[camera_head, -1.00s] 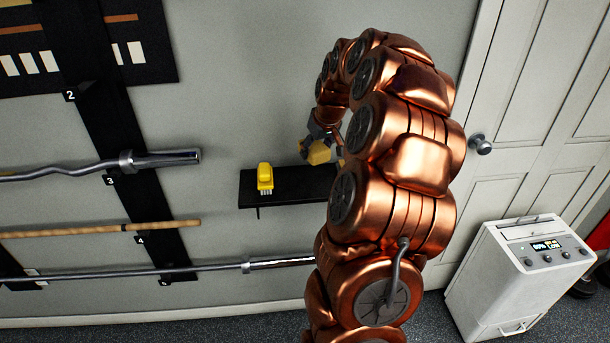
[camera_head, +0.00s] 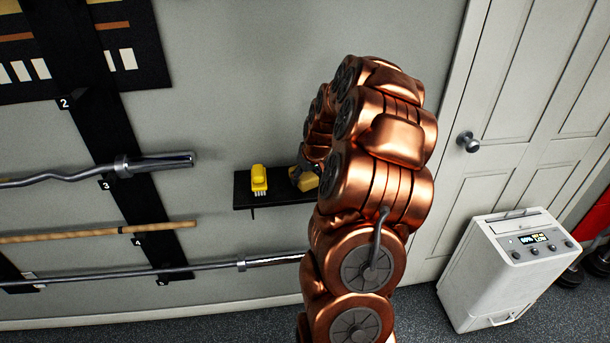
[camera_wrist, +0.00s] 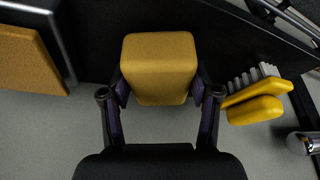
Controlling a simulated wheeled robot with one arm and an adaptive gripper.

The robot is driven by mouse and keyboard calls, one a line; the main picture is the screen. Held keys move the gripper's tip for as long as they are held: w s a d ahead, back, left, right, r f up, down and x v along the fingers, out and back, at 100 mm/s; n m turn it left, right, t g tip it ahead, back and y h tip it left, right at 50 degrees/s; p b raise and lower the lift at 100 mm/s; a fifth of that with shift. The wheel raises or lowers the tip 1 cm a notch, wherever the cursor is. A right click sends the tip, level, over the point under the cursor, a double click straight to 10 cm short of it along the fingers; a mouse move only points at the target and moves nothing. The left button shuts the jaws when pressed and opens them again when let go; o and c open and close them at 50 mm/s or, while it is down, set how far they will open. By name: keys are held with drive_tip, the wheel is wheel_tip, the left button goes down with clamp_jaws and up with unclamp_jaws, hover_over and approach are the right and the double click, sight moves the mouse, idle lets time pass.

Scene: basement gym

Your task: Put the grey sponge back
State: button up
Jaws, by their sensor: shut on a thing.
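My gripper (camera_wrist: 158,94) is shut on a yellow-tan sponge-like block (camera_wrist: 158,62), with one finger on each side of it. I see no grey sponge; the held block looks yellow-tan in both views. In the head view the block (camera_head: 303,180) is at the level of a small black wall shelf (camera_head: 241,202), right of a yellow brush (camera_head: 259,180). I cannot tell whether the block touches the shelf. My arm hides the shelf's right part. In the wrist view the brush (camera_wrist: 256,109) lies to the right of the block, apart from it, its pale bristles showing.
In the wrist view a flat tan piece (camera_wrist: 28,62) beside a grey metal edge is at the left. Barbells (camera_head: 150,163) and a wooden bar (camera_head: 95,232) hang on a wall rack left of the shelf. A white appliance (camera_head: 508,265) stands on the floor at right by the door (camera_head: 520,110).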

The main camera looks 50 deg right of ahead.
drive_tip(key=shift+f, duration=0.15)
drive_tip(key=o, duration=1.1)
drive_tip(key=shift+r, duration=0.25)
drive_tip(key=b+v, duration=0.3)
drive_tip(key=v, duration=0.9)
drive_tip(key=s+a+n+g+y, duration=0.1)
drive_tip(key=s+a+g, duration=0.15)
drive_tip(key=a, duration=1.05)
drive_tip(key=s+a+n+g+y, duration=0.15)
drive_tip(key=s+a, duration=0.25)
drive_tip(key=a, duration=0.9)
drive_tip(key=s+a+f+g, duration=0.1)
drive_tip(key=s+a+f, duration=0.1)
drive_tip(key=s+a, duration=0.3)
drive_tip(key=s+a+f+g+h, duration=0.1)
drive_tip(key=s+a, duration=0.4)
drive_tip(key=s, duration=0.9)
drive_tip(key=shift+a+f, duration=0.2)
drive_tip(key=shift+f, duration=0.55)
drive_tip(key=shift+n, duration=0.25)
